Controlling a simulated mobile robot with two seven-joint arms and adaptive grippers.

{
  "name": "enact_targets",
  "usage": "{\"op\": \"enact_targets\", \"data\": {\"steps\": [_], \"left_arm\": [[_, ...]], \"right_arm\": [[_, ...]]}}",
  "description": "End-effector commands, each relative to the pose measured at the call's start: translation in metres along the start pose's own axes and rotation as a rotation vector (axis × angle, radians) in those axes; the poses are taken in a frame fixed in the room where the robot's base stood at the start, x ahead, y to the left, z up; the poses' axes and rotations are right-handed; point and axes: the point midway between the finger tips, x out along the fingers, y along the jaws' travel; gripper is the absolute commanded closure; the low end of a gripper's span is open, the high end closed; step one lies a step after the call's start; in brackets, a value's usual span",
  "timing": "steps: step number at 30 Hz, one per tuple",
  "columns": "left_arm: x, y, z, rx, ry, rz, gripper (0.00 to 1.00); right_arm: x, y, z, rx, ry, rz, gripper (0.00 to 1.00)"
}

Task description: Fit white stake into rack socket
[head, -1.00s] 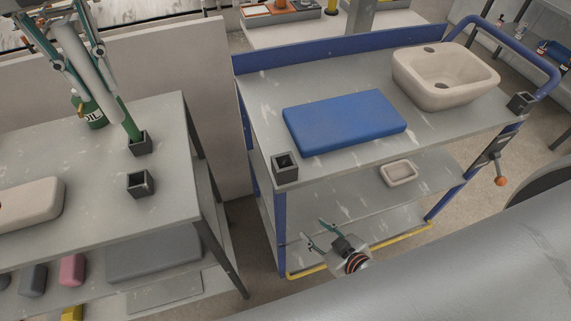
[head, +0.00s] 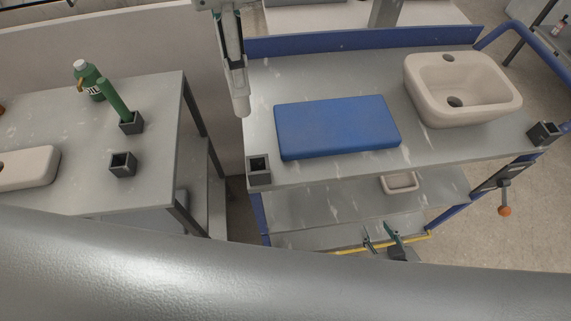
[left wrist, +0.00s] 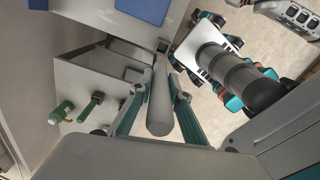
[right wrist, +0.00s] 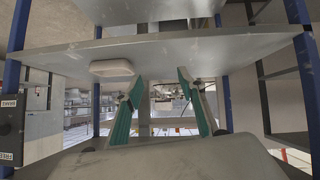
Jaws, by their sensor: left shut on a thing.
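The white stake (head: 240,102) is held by my left gripper (head: 235,72), hanging down near the left edge of the cart top. In the left wrist view the stake (left wrist: 160,105) lies between the two fingers. Its lower tip is apart from the dark square socket (head: 258,170) at the cart's near left corner, which looks empty. That socket also shows small beyond the tip in the left wrist view (left wrist: 162,45). My right gripper (head: 380,240) is low by the cart's lower shelves; its fingers are spread and empty in the right wrist view (right wrist: 160,85).
On the left table, a green stake (head: 113,99) stands in one socket (head: 131,124); another socket (head: 122,164) is empty. A green bottle (head: 87,80) stands behind. The cart holds a blue pad (head: 337,127), a basin (head: 461,88) and a right corner socket (head: 543,134).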

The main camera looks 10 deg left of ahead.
Motion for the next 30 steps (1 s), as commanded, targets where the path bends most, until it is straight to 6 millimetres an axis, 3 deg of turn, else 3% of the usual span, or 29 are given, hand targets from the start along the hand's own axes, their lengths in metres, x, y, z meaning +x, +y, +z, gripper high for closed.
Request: {"op": "enact_targets", "data": {"steps": [7,12,18,21,30], "left_arm": [[0.011,-0.006,-0.003,0.085,0.001,-0.003,1.0],[0.053,-0.007,-0.003,0.085,0.0,-0.003,1.0],[0.103,-0.007,-0.003,0.084,0.001,-0.005,1.0],[0.124,-0.006,-0.002,0.083,0.001,-0.005,1.0],[0.146,-0.006,-0.002,0.081,0.0,-0.001,1.0]], "right_arm": [[-0.001,0.001,-0.001,0.004,0.0,0.003,0.6],[0.008,-0.004,0.007,0.011,0.007,0.0,0.6],[0.019,-0.025,-0.007,0.007,0.071,-0.035,0.6],[0.025,-0.024,-0.003,0.003,0.077,-0.034,0.6],[0.032,-0.022,0.017,-0.003,0.055,-0.031,0.6]]}}
